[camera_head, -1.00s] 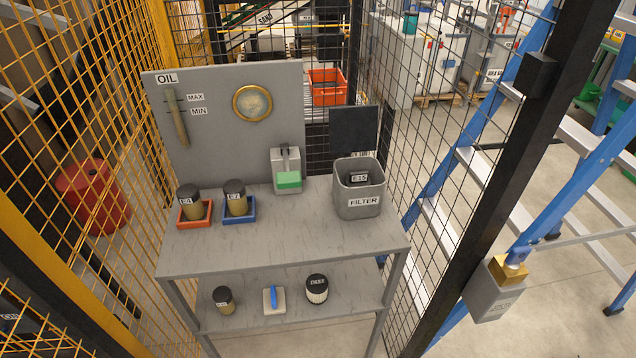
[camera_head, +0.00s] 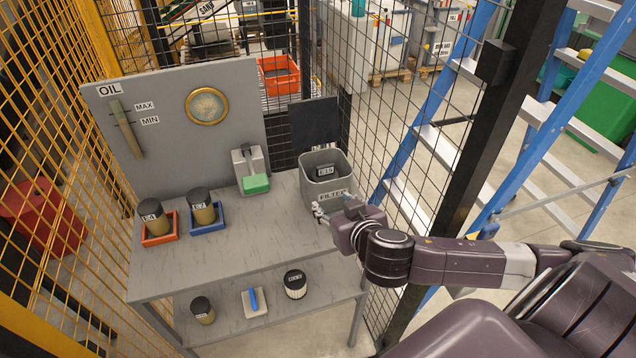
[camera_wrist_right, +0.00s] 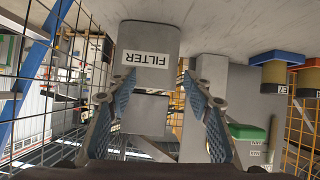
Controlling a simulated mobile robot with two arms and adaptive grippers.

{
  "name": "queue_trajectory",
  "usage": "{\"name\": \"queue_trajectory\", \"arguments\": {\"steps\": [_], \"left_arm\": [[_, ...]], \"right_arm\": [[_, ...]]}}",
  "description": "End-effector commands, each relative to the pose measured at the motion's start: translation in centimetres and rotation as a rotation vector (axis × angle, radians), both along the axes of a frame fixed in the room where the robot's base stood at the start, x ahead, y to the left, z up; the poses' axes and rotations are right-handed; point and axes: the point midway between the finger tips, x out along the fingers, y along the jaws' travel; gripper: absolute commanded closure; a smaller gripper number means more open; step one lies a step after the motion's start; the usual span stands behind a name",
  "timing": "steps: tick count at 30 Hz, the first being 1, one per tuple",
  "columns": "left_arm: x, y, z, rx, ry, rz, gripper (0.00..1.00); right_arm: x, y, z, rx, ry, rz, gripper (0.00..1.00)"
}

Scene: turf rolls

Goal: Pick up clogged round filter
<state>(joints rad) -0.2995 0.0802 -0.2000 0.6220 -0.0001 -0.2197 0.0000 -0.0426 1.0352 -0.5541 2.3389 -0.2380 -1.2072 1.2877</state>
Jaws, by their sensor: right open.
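A dark piece with a white label (camera_head: 325,171) sits inside the grey FILTER bin (camera_head: 323,192) at the back right of the table. I cannot tell whether it is the clogged round filter. A round ribbed filter with a dark labelled top (camera_head: 295,285) stands on the lower shelf. My right gripper (camera_head: 333,203) is open and empty at the bin's front, near its label. In the right wrist view, the bin (camera_wrist_right: 150,45) appears upside down beyond the spread fingers (camera_wrist_right: 149,93). I cannot tell whether the fingers touch it. My left gripper is not in view.
Canisters stand in an orange tray (camera_head: 160,240) and a blue tray (camera_head: 207,226) on the tabletop (camera_head: 250,232). A grey device with a green block (camera_head: 255,184) stands left of the bin. Mesh fencing (camera_head: 398,170) borders the right. The front tabletop is clear.

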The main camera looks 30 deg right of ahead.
Motion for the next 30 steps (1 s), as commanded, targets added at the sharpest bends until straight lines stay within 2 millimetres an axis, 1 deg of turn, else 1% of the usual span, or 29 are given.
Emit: {"name": "queue_trajectory", "arguments": {"steps": [1, 3, 6, 9, 11, 13, 18, 21, 27, 30], "left_arm": [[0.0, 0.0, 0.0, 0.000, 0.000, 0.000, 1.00], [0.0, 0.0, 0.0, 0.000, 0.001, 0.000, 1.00], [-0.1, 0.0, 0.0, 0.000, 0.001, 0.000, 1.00], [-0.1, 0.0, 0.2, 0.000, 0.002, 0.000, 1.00], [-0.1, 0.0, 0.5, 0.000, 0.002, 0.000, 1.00], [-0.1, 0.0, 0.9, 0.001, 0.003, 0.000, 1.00], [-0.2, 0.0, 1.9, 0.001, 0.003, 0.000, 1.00], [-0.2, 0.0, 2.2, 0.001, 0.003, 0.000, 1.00], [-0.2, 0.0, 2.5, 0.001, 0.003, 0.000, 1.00], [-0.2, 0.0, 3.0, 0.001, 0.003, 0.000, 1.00]], "right_arm": [[0.8, -1.1, 1.2, -0.005, -0.037, -0.006, 0.54], [1.5, -1.9, 2.4, 0.005, -0.076, -0.014, 0.54], [2.0, -2.7, 3.4, 0.021, -0.110, -0.021, 0.54], [2.5, -3.1, 3.8, 0.030, -0.124, -0.027, 0.54], [3.1, -3.3, 3.7, 0.033, -0.126, -0.029, 0.54], [4.0, -3.5, 3.5, 0.033, -0.127, -0.030, 0.54], [6.5, -4.1, 2.4, 0.033, -0.125, -0.030, 0.54], [7.5, -4.4, 1.8, 0.032, -0.125, -0.028, 0.54], [8.4, -4.6, 1.2, 0.033, -0.124, -0.026, 0.54], [9.1, -4.8, 1.3, 0.032, -0.126, -0.028, 0.54]]}}
